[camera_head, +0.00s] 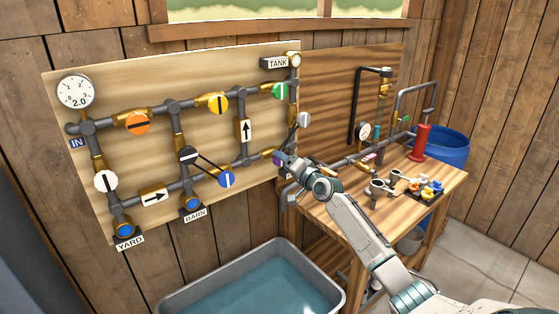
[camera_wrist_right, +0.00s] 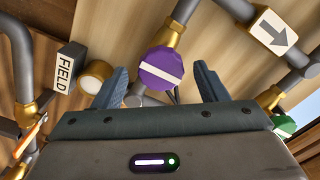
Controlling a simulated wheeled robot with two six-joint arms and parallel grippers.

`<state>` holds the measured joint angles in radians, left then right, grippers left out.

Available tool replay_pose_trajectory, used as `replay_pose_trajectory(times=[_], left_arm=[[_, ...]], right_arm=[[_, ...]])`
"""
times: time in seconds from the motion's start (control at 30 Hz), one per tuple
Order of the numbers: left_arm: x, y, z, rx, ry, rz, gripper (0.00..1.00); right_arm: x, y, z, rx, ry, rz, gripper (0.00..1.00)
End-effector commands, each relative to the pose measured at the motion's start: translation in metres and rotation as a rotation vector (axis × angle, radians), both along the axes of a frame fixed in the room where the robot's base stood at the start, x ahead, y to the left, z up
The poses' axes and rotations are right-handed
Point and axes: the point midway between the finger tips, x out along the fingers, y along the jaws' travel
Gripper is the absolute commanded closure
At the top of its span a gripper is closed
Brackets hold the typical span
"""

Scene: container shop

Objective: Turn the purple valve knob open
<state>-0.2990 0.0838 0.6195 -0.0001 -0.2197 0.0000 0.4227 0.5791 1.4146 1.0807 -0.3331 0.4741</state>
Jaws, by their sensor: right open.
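The purple valve knob (camera_wrist_right: 161,70) shows in the right wrist view, with a white bar across its face, on a brass valve of the grey pipework. In the head view only a bit of it (camera_head: 279,159) shows beside my right gripper, which hides the rest. My right gripper (camera_head: 288,166) is at the lower right edge of the pipe board. In the right wrist view its two open fingers (camera_wrist_right: 158,88) stand either side of the knob, apart from it, with nothing held. My left gripper is not in view.
The pipe board (camera_head: 205,62) carries orange (camera_head: 138,123), yellow (camera_head: 218,103), green (camera_head: 280,91) and blue knobs. A FIELD label (camera_wrist_right: 65,72) stands near the purple knob. A wooden workbench (camera_head: 345,200) with tools stands right; a water trough (camera_head: 250,285) lies below.

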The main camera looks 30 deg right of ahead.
Motion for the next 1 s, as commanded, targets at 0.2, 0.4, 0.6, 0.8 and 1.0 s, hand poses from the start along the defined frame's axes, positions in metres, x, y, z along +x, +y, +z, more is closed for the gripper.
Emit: replay_pose_trajectory(times=[0.2,0.4,0.6,0.8,1.0], left_arm=[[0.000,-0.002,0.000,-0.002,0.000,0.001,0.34],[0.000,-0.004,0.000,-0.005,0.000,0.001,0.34],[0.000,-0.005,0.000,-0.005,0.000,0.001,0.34],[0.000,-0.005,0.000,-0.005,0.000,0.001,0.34],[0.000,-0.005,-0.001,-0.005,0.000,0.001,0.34]], right_arm=[[0.024,0.002,0.000,0.001,0.000,0.000,0.34],[0.030,0.003,0.000,-0.001,0.000,0.001,0.34],[0.029,0.003,0.000,-0.001,0.000,0.001,0.34],[0.029,0.003,0.000,-0.001,0.000,0.001,0.71],[0.029,0.002,-0.001,-0.005,0.000,0.001,0.78]])
